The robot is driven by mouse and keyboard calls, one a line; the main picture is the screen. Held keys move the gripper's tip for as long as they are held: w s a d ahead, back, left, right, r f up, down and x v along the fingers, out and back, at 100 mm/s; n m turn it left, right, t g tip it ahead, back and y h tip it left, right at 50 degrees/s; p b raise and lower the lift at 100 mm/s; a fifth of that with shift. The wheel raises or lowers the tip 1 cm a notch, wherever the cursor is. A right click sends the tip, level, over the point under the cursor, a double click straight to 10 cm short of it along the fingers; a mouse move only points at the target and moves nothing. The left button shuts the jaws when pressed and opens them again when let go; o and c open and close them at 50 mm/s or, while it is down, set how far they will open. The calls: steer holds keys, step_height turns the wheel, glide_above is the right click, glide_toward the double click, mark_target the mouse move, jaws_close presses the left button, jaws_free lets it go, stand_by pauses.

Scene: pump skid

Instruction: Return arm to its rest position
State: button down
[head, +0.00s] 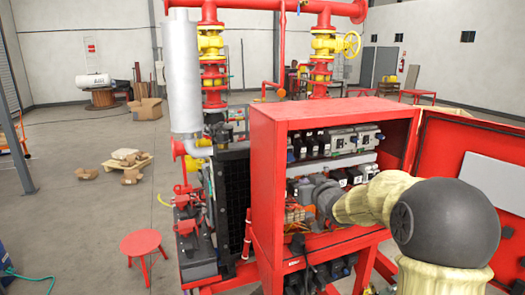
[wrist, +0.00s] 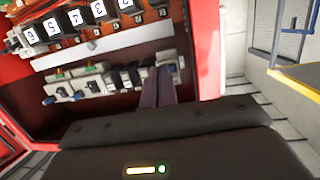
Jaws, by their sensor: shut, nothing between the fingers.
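My arm reaches across the open front of the red cabinet (head: 263,160) in the head view, with its wrist end before the lower rows of devices. My gripper (wrist: 158,78) shows in the wrist view as two dark fingers side by side, shut and empty. The fingertips point at the right part of a row of small switches (wrist: 100,82). I cannot tell how far apart they are from the row. In the head view my fingers are not clearly seen against the devices.
A row of numbered breakers (wrist: 85,22) lies above a pale rail (wrist: 105,47). The red cabinet door (head: 470,150) stands open at the right, close to my arm. A red stool (head: 141,244) and cardboard boxes (head: 146,109) stand on the otherwise fairly open floor at left.

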steer(key=s+f+m+g+h+b, duration=0.1)
steer(key=s+f+g, duration=0.5)
steer(key=s+f, duration=0.6)
steer(key=s+a+f+m+g+h+b, duration=0.1)
steer(key=s+f+g+b, duration=0.3)
steer(key=s+f, duration=0.9)
steer(key=s+g+h, duration=0.1)
steer(key=s+g, duration=0.1)
steer(key=s, duration=0.7)
steer(key=shift+s+f+g, duration=0.25)
steer(key=shift+s+g, duration=0.05)
steer(key=shift+s, duration=0.05)
